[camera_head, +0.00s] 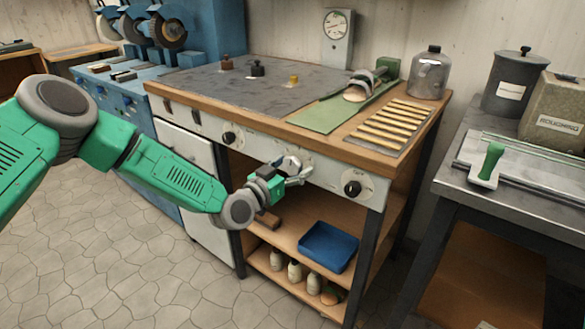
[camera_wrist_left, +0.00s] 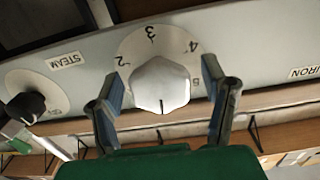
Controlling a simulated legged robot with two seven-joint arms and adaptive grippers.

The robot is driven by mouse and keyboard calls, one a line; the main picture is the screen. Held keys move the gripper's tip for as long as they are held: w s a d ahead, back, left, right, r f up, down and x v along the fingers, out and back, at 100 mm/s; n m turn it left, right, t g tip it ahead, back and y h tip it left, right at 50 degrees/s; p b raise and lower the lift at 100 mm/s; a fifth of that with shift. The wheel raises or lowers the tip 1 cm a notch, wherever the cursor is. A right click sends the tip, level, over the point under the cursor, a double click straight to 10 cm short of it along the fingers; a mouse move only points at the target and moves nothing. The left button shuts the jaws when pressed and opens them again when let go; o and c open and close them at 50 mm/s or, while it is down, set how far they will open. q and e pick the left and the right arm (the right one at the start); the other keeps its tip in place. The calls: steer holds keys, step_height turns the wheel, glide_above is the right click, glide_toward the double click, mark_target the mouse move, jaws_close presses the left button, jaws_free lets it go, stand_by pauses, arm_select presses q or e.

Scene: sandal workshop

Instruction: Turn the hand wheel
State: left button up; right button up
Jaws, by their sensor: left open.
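A pale grey faceted hand wheel (camera_wrist_left: 160,85) sits on a round dial plate (camera_wrist_left: 133,47) on the front panel of the workbench. The plate carries the numbers 2 to 5, and a dark mark on the wheel points down in the left wrist view. My left gripper (camera_head: 292,172) is at the panel in the head view, covering much of the wheel. In the left wrist view my left gripper (camera_wrist_left: 163,105) is open, with one finger on each side of the wheel. Gaps show between the fingers and the wheel. My right gripper is not in view.
Black knobs (camera_head: 352,188) and (camera_head: 229,138) flank the wheel on the panel. A blue tray (camera_head: 328,247) and several bottles stand on shelves below. A metal canister (camera_head: 431,74) stands on the bench top. A grey table (camera_head: 462,180) is at right.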

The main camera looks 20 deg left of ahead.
arm_select(q)
steer(key=c, duration=1.2)
steer(key=shift+n+b, duration=0.3)
steer(key=shift+n, duration=0.5)
steer(key=shift+c, duration=0.2)
steer(key=o, duration=1.2)
steer(key=shift+o, duration=0.2)
steer(key=v, duration=1.2)
steer(key=shift+a, duration=0.1)
